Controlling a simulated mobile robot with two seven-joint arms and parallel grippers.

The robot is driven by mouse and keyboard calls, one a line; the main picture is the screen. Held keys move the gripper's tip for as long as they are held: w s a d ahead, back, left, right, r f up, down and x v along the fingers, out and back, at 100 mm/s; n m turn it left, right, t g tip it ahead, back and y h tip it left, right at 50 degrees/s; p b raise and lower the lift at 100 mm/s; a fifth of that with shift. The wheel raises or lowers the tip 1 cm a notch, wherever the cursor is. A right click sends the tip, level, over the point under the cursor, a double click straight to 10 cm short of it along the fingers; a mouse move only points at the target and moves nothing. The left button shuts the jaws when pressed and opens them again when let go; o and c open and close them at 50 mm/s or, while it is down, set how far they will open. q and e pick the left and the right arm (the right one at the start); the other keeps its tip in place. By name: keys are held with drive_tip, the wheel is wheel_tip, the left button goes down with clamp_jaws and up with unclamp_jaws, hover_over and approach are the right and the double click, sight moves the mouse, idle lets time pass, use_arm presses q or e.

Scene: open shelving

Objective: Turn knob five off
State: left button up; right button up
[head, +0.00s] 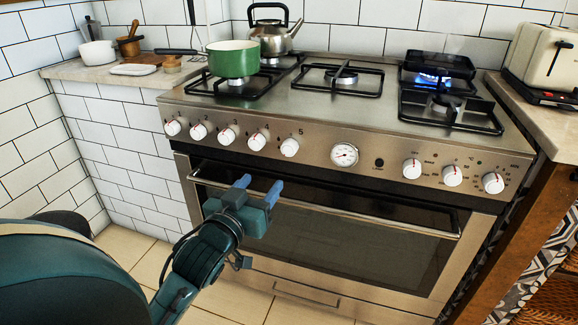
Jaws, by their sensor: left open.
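The stove's front panel carries a row of white knobs with red marks. Knob five (289,147), under the printed "5", is the rightmost of the left group. Its mark is too small to read its angle surely. A blue flame (432,79) burns at the back right burner, under a dark square pan (438,63). My left gripper (260,184) is open and empty, with its blue fingers pointing up in front of the oven door. It is below and slightly left of knob five, apart from it. My right gripper is out of view.
The oven handle (330,217) runs across behind my left gripper. A round dial (344,154) and three more knobs lie to the right. A green pot (233,58) and a kettle (270,30) stand on the left burners. A toaster (542,58) is at right.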

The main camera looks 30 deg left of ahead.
sight(287, 152)
use_arm(q)
drive_tip(key=w, duration=0.4)
drive_tip(key=w+a+b, duration=0.1)
drive_tip(key=w, duration=0.3)
drive_tip(key=w+a+b, duration=0.1)
drive_tip(key=w, duration=0.3)
drive_tip(key=shift+w+a, duration=0.1)
drive_tip(key=shift+w, duration=0.25)
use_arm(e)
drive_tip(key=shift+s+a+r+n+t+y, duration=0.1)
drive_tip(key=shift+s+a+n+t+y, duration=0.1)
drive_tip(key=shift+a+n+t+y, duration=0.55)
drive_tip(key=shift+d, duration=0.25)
use_arm(q)
drive_tip(key=c, duration=1)
